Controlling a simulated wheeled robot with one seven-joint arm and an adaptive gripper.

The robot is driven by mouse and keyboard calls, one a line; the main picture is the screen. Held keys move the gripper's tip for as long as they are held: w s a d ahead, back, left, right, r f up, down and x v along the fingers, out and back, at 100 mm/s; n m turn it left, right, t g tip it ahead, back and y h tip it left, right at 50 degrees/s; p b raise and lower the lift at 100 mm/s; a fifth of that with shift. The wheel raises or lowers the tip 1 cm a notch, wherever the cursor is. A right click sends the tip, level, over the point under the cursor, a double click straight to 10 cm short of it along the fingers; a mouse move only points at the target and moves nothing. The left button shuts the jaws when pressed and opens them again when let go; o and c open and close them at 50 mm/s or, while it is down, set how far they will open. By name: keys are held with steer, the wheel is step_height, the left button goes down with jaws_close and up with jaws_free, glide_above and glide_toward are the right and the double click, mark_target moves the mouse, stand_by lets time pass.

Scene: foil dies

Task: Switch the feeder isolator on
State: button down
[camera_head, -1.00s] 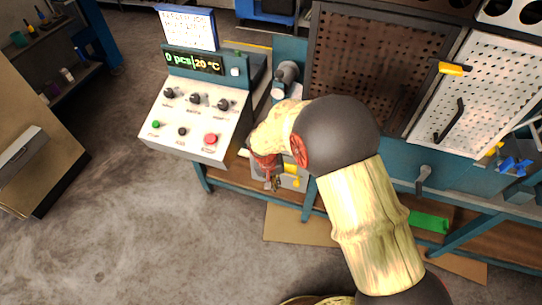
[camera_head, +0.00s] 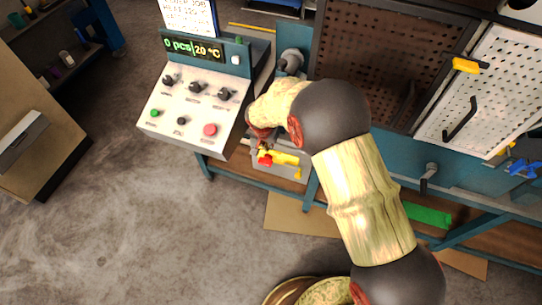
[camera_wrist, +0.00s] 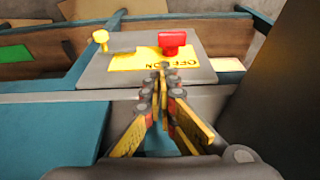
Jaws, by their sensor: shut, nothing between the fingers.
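The feeder isolator seems to be the grey box with a yellow plate (camera_wrist: 140,61) below the bench edge. The plate carries OFF and ON lettering, seen at an awkward angle. A red handle (camera_wrist: 172,42) stands up from the plate, and it also shows in the head view (camera_head: 265,159). I cannot tell surely which word it points at. In the head view my wrist partly hides the box.
A control console (camera_head: 195,110) with dials, a green and a red button stands left of the box. A grey cylinder (camera_head: 291,61) is behind my wrist. Perforated panels (camera_head: 365,55) rise behind the bench. The floor (camera_head: 130,230) in front is clear.

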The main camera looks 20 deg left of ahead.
steer(key=b, duration=0.4)
glide_above(272, 161)
steer(key=f, duration=0.8)
steer(key=s+f, duration=0.1)
steer(key=f, duration=0.3)
steer(key=shift+f, duration=0.1)
steer(key=shift+w+f, duration=0.1)
steer(key=shift+f, duration=0.55)
steer(key=shift+d+f+y, duration=0.15)
steer(key=shift+f+y, duration=0.05)
steer(key=shift+y, duration=0.3)
steer(key=shift+d+f+p, duration=0.15)
steer(key=shift+d+p, duration=0.2)
steer(key=shift+p, duration=0.05)
stand_by(0.4)
steer(key=shift+w+d+t+y+p, duration=0.25)
steer(key=shift+w+y+p, duration=0.4)
steer(key=shift+p, duration=1.2)
steer(key=shift+w+r+y+p, duration=0.2)
steer(key=shift+y+p, duration=0.05)
steer(key=shift+p, duration=1.15)
steer(key=shift+d+f+m+y+p, duration=0.1)
steer(key=shift+m+y+p, duration=0.25)
steer(key=shift+p, duration=1.5)
steer(key=shift+s+f+y+p, duration=0.45)
steer(key=shift+s+y+p, duration=0.2)
steer(key=shift+p, duration=0.8)
